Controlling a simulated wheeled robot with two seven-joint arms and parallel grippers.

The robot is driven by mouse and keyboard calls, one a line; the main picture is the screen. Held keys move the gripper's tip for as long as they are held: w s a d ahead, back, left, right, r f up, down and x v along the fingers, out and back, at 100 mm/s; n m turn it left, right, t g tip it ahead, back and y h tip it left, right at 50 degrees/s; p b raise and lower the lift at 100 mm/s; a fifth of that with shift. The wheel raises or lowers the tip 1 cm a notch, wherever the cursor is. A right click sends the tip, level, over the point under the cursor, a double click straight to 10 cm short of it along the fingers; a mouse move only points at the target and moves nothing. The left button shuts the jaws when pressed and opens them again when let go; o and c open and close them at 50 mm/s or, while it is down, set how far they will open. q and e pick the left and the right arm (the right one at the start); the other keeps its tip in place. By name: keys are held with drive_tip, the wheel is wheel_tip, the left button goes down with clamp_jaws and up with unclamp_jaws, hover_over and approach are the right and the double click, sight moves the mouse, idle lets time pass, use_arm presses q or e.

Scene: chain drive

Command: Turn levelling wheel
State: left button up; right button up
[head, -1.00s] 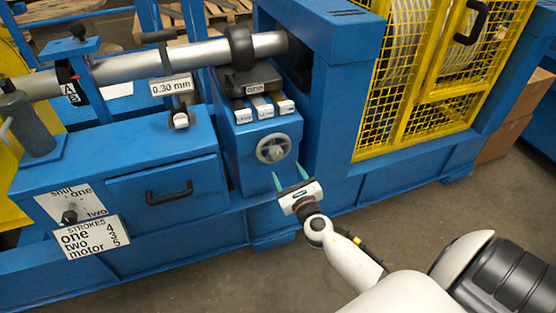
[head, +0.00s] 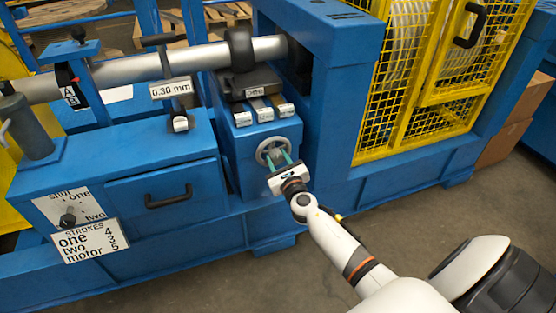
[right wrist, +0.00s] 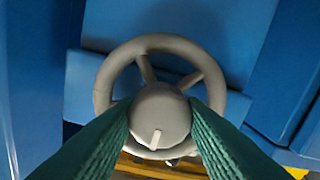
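The levelling wheel is a grey handwheel (head: 262,147) with a rim, spokes and a round hub, on the front of a blue housing. In the right wrist view the wheel (right wrist: 120,62) fills the middle, seen face on, with a small raised mark on its hub (right wrist: 160,110). My right gripper (head: 277,157) is at the wheel, its two green fingers apart. In the right wrist view the fingers (right wrist: 160,112) flank the hub closely, inside the rim; I cannot tell whether they touch it. My left gripper is out of view.
Above the wheel are several small white labelled blocks (head: 265,116) and a dark block marked "one" (head: 250,85). A drawer with a black handle (head: 169,197) is at left. A blue post stands close right of the wheel, near a yellow mesh guard (head: 430,125). The floor in front is clear.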

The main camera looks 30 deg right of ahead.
drive_tip(key=c, duration=0.4)
